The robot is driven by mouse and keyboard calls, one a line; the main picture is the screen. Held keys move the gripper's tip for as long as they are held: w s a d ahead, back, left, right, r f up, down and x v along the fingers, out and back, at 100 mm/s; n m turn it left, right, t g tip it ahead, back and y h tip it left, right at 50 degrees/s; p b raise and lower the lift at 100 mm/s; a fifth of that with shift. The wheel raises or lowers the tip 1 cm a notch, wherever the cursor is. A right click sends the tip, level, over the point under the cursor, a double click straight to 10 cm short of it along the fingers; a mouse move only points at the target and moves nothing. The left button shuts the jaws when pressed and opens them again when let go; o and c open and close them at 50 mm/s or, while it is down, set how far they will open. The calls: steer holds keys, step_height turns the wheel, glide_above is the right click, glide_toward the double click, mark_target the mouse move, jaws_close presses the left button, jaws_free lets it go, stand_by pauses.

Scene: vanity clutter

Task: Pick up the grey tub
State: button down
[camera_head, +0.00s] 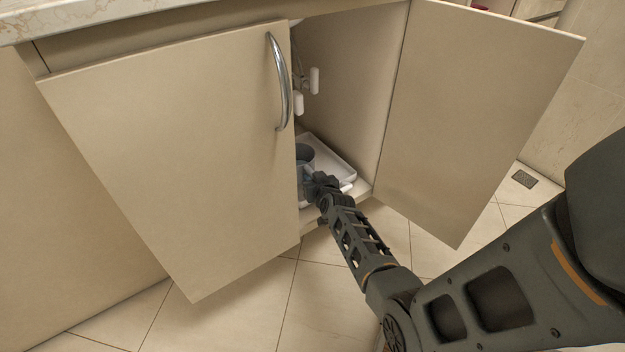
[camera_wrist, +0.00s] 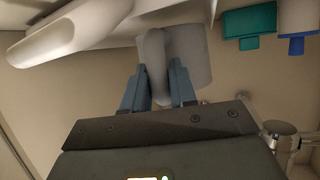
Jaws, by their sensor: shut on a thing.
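The grey tub (camera_head: 304,154) is inside the open cabinet, partly hidden behind the left door's edge and my gripper. In the wrist view the grey tub (camera_wrist: 194,55) is just ahead of the fingers, with a narrow upright grey part of it between them. My gripper (camera_wrist: 158,85) is shut on that part, one finger on each side. In the head view my gripper (camera_head: 312,182) reaches into the cabinet at the tub's near side. Whether the tub touches the surface below it cannot be told.
A white tray (camera_head: 336,156) lies in the cabinet beside the tub. The left door (camera_head: 175,160) and right door (camera_head: 480,110) stand open on either side of my arm. A teal object (camera_wrist: 250,22) and a blue-and-white one (camera_wrist: 298,18) show in the wrist view.

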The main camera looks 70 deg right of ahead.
steer(key=s+d+r+b, duration=0.1)
steer(key=s+d+r, duration=0.4)
steer(key=s, duration=0.5)
steer(key=shift+s+d+r, duration=0.15)
steer(key=shift+r, duration=1.2)
